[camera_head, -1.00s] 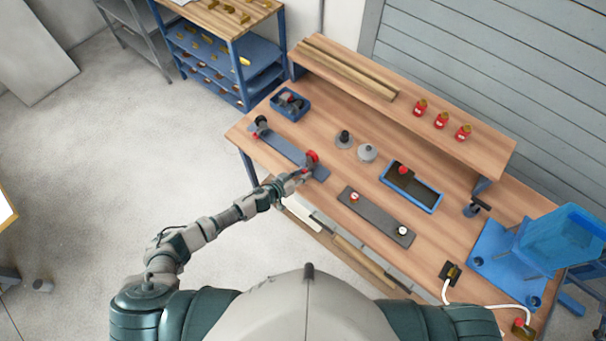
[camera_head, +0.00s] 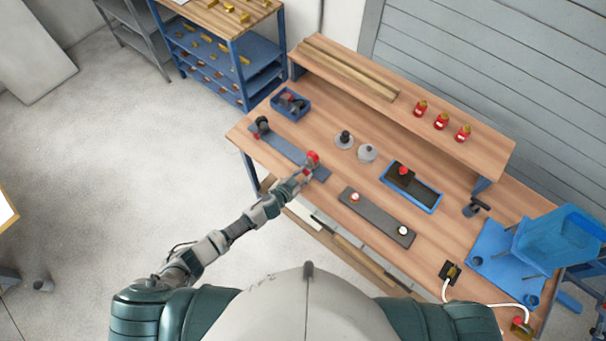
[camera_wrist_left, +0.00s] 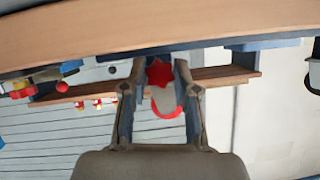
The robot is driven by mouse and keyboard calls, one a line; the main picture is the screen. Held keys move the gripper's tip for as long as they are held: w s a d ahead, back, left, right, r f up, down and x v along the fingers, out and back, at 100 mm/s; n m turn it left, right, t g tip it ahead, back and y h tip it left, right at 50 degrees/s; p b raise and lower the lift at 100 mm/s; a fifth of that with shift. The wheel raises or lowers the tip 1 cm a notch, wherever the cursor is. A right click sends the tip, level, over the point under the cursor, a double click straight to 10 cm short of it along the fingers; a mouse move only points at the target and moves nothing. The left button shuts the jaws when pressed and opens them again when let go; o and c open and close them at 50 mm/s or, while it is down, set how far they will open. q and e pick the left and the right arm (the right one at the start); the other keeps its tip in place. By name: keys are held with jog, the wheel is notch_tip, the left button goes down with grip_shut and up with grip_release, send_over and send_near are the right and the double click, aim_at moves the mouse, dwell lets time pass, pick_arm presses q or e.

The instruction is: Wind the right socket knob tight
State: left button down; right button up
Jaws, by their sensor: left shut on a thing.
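A blue-grey bar (camera_head: 285,150) lies on the left part of the wooden bench. At its right end is the right socket with a red knob (camera_head: 313,157). In the left wrist view the star-shaped red knob (camera_wrist_left: 158,73) sits between the two fingers, with a red curved part below it. My left gripper (camera_head: 306,170) is at this knob and shut on it. The bar's left end carries a dark socket (camera_head: 262,124) with a small red part. The fingers hide part of the right socket. My right gripper is not in view.
A dark grey plate (camera_head: 377,217) with two small round pieces lies to the right. Behind are a blue bin (camera_head: 290,104), two grey round pieces and a blue tray (camera_head: 411,190). A raised shelf (camera_head: 400,100) runs along the back.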

pick_arm(q)
jog(key=shift+d+m+t+y+b, duration=0.1)
jog(key=shift+m+t+y+b, duration=0.25)
jog(key=shift+m, duration=0.25)
jog(key=shift+r, duration=0.1)
jog(key=c, duration=0.9)
grip_release()
jog(key=shift+o, duration=0.2)
jog(key=shift+s+a, duration=0.25)
jog(key=shift+s, duration=0.15)
jog(key=v, duration=1.1)
jog(key=shift+r, duration=0.15)
